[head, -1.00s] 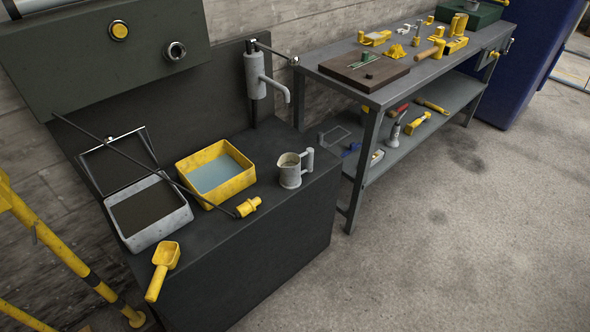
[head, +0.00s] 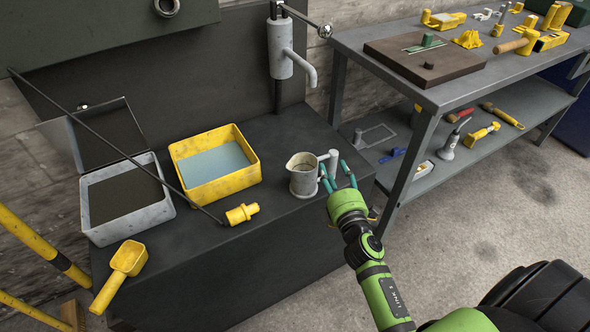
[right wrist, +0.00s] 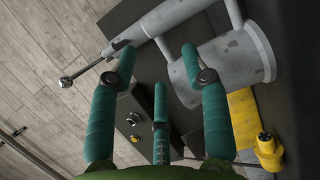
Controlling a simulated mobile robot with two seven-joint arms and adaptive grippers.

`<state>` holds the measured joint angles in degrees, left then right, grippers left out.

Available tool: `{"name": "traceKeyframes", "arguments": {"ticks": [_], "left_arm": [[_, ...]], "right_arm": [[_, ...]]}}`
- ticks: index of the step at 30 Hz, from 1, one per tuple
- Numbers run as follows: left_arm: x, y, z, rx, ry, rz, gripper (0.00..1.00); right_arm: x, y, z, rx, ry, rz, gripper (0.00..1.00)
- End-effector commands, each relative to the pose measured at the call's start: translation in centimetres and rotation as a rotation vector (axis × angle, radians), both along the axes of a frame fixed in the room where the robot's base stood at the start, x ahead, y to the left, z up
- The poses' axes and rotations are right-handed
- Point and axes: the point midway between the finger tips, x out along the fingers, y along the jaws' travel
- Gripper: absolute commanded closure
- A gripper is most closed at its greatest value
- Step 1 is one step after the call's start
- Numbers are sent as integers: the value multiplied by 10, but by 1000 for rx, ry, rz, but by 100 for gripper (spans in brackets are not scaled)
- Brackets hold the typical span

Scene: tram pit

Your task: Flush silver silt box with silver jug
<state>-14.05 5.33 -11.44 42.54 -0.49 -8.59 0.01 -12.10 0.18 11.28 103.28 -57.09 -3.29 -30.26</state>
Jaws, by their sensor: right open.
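The silver jug (head: 303,180) stands upright on the dark bench, its handle on the right. The silver silt box (head: 164,212) stands at the bench's left end, its lid open and dark silt inside. My right gripper (head: 338,174) is open at the handle side of the jug. In the right wrist view, the fingers of my right gripper (right wrist: 157,58) are spread and the jug (right wrist: 240,62) lies close at the upper right. I cannot tell whether a finger touches the handle. My left gripper is not in view.
A yellow tray (head: 250,170) of pale liquid stands between box and jug. A yellow scoop (head: 122,268) lies at the front left, and a rod with a yellow end (head: 240,214) crosses the bench. A grey spouted pump (head: 281,48) hangs behind the jug. A tool table (head: 432,92) stands right.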

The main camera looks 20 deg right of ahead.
Motion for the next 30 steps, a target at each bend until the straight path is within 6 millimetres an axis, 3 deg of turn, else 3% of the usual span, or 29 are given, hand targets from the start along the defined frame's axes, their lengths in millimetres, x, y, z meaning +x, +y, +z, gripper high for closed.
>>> {"name": "traceKeyframes", "arguments": {"ticks": [15,24,25,28,30], "left_arm": [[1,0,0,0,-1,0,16],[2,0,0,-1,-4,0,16],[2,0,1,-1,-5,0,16],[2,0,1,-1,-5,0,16],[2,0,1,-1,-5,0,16]], "right_arm": [[63,-9,1,-6,-5,-1,53],[69,-10,0,-4,-3,-1,53],[69,-10,0,-4,-3,-1,57],[69,-10,0,-4,-3,-1,97],[69,-10,0,-4,-3,-1,100]]}}
